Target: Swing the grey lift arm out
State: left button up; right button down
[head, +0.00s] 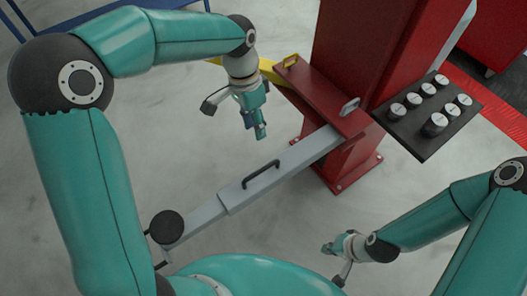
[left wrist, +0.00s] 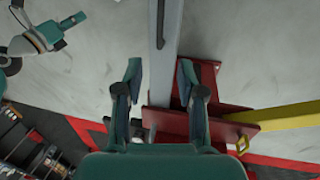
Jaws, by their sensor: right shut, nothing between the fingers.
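The grey lift arm (head: 213,210) runs from the red post's bracket (head: 325,113) toward the lower left, low above the floor. It carries a black handle (head: 261,174) along its side and a round black pad (head: 167,227) at its free end. My left gripper (head: 262,134) hangs above the arm near the bracket, pointing down. In the left wrist view its two fingers are apart (left wrist: 160,80), with the lift arm (left wrist: 163,60) visible below between them and nothing held. The handle (left wrist: 160,22) shows ahead of the fingertips. My right gripper (head: 328,248) is shut and empty, right of the lift arm.
A yellow arm (head: 270,70) extends from the bracket's far side. A black tray (head: 425,137) with several round pads stands beside the red post (head: 375,50). Blue railing is at the upper left. The floor on both sides of the lift arm is clear.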

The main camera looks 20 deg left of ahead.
aim_at(262, 169)
pick_arm(q)
jog(key=f, duration=0.5)
jog(key=s+d+f, duration=0.1)
jog(key=f, duration=0.4)
jog(key=s+d+f, duration=0.1)
jog(key=f, duration=0.4)
jog(key=shift+d+f, duration=0.15)
jog(key=shift+f, duration=0.1)
grip_shut()
